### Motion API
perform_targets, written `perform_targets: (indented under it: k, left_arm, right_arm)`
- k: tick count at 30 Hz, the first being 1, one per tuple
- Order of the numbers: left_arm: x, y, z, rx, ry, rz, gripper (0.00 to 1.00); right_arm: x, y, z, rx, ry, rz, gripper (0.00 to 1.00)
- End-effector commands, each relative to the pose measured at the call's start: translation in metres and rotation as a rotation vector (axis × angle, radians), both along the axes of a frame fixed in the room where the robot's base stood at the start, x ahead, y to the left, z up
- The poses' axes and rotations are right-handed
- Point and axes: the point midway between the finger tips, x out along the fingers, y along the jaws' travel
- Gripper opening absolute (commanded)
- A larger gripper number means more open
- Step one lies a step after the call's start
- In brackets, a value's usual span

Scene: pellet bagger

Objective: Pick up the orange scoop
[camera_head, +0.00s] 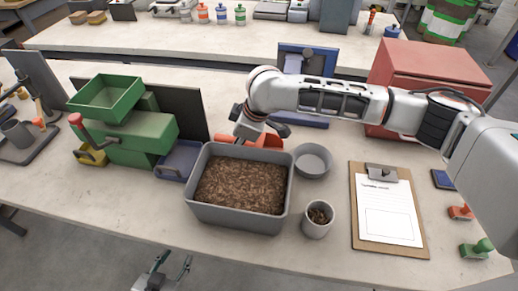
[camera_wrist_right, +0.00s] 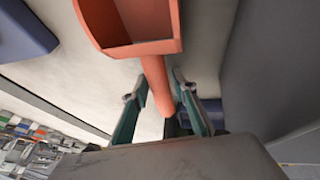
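The orange scoop (camera_head: 268,141) lies on the table behind the grey bin of brown pellets (camera_head: 243,217), partly hidden by my right arm. In the right wrist view the scoop's open bowl (camera_wrist_right: 135,45) faces the camera, and its round handle (camera_wrist_right: 156,85) runs down between my fingers. My right gripper (camera_wrist_right: 160,95) is open around the handle, with a finger on each side and no clear grip on it. In the head view it is mostly hidden behind the arm. My left gripper (camera_head: 172,266) is open and empty, low in front of the table edge.
A green bagging machine (camera_head: 140,135) with a blue tray (camera_head: 180,160) stands left of the bin. A grey bowl (camera_head: 313,160), a grey cup (camera_head: 318,219), a clipboard (camera_head: 388,210) and a red box (camera_head: 420,75) are to the right.

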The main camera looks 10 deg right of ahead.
Motion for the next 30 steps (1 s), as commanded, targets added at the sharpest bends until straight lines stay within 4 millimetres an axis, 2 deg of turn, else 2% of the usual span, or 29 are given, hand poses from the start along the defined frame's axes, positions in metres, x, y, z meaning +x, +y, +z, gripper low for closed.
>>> perform_targets:
  k: [5,6,9,22,26,30]
  left_arm:
    - [0.0,0.0,0.0,0.0,0.001,0.0,0.4]
    - [0.0,0.0,0.0,0.0,0.0,0.0,0.4]
    - [0.0,0.0,0.0,0.0,0.0,0.0,0.4]
    - [0.001,0.001,0.001,0.001,-0.002,0.0,0.4]
    - [0.002,0.001,0.003,0.001,-0.002,0.0,0.4]
    - [0.002,0.001,0.006,0.002,-0.004,0.0,0.4]
  right_arm:
    - [0.0,0.0,0.0,0.0,0.0,0.0,0.27]
    - [0.0,0.0,0.0,0.0,0.0,0.0,0.25]
    - [0.0,0.0,0.0,0.0,0.0,0.0,0.0]
    - [0.001,0.0,0.004,0.001,-0.001,0.0,0.0]
    - [0.001,0.0,0.014,0.003,-0.002,-0.001,0.0]
    - [0.001,0.0,0.033,0.001,-0.005,0.0,0.0]
